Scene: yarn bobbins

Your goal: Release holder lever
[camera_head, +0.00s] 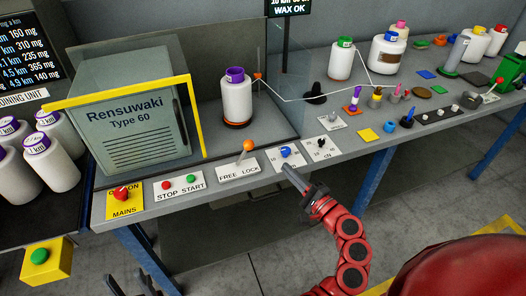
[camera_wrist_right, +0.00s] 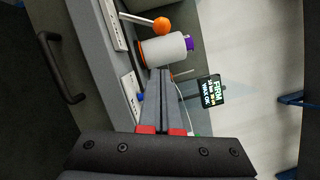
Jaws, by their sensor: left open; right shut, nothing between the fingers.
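The holder lever (camera_head: 246,158) has an orange ball knob and stands on the white FREE LOCK plate (camera_head: 239,172) at the front of the bench. Its orange knob also shows in the right wrist view (camera_wrist_right: 162,24), beyond my fingertips. A white bobbin with a purple top (camera_head: 236,97) stands behind the lever, on the holder. My right gripper (camera_head: 288,170) is shut and empty, to the right of the lever and apart from it, close to the blue knob (camera_head: 286,152). My left gripper (camera_head: 127,284) is open and empty at the bottom left edge, mostly out of view.
A red mains switch (camera_head: 122,194) and the STOP START buttons (camera_head: 178,184) lie left of the lever. The grey Rensuwaki box (camera_head: 130,110) stands behind them. A yarn thread runs right from the bobbin. More knobs (camera_head: 321,143) and bobbins (camera_head: 342,60) are to the right.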

